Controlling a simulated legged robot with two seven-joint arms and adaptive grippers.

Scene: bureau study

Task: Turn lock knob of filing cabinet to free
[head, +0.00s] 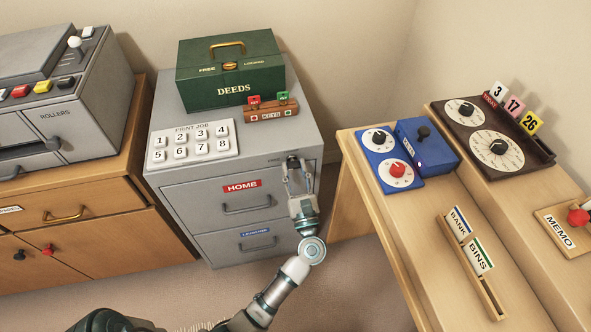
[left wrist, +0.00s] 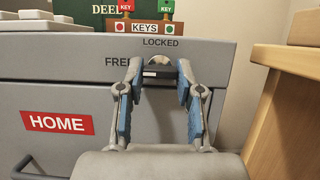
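The grey filing cabinet (head: 285,125) stands in the middle of the head view, with a red HOME label on its upper drawer. The knob's exact angle is hard to tell. My left gripper (head: 294,168) is at the knob, its fingers spread on either side; the gripper also shows in the left wrist view (left wrist: 159,72). Contact with the knob is unclear. My right gripper is out of view.
A green DEEDS box (head: 205,88), a KEYS rack (head: 272,113) and a PRINT JOB keypad (head: 172,152) sit on the cabinet. A wooden desk (head: 395,215) with dials stands close on the right. A wooden cupboard (head: 125,222) stands left.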

